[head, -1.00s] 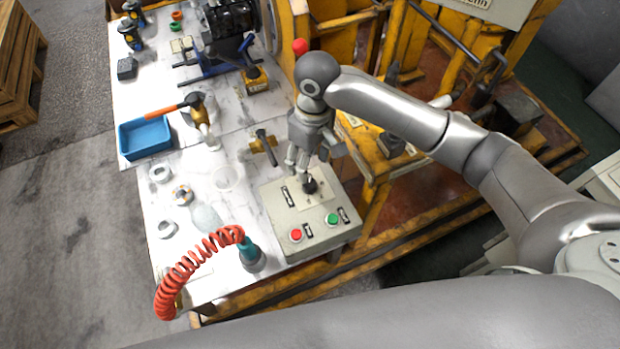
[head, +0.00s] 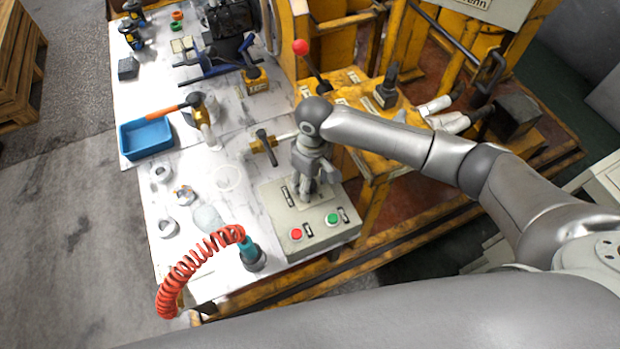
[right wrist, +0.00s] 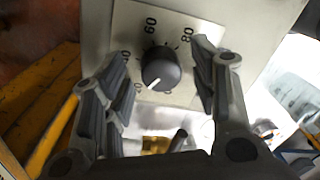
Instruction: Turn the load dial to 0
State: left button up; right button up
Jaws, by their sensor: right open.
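The load dial (right wrist: 161,68) is a round black knob with a white pointer line, on a pale plate marked 60 and 80 in the right wrist view. The pointer faces down and slightly left there, near partly hidden marks; its exact reading is unclear. My right gripper (right wrist: 160,57) is open, one finger on each side of the knob; I cannot tell whether they touch it. In the head view my right gripper (head: 312,192) comes down over the grey control box (head: 285,222) and hides the dial. My left gripper is not in view.
The box also carries a red button (head: 296,234) and a green button (head: 332,219). A coiled red hose (head: 188,262) stands to its left. A hammer-like tool (head: 264,146) lies behind it, and a yellow machine with a red-knobbed lever (head: 301,47) rises beyond.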

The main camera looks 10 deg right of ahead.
jog(key=c, duration=1)
jog(key=shift+r+n+p, duration=0.1)
jog(key=shift+n+p, duration=0.9)
jog(key=shift+n, duration=0.1)
jog(key=n+p, duration=0.1)
jog(key=n, duration=0.1)
jog(key=shift+n, duration=0.3)
jog(key=n+p, duration=0.1)
jog(key=n, duration=0.2)
jog(key=shift+n+p, duration=0.3)
jog(key=shift+p, duration=0.05)
jog(key=shift+a+n+p, duration=0.1)
jog(key=shift+n+p, duration=0.25)
jog(key=shift+n, duration=1.45)
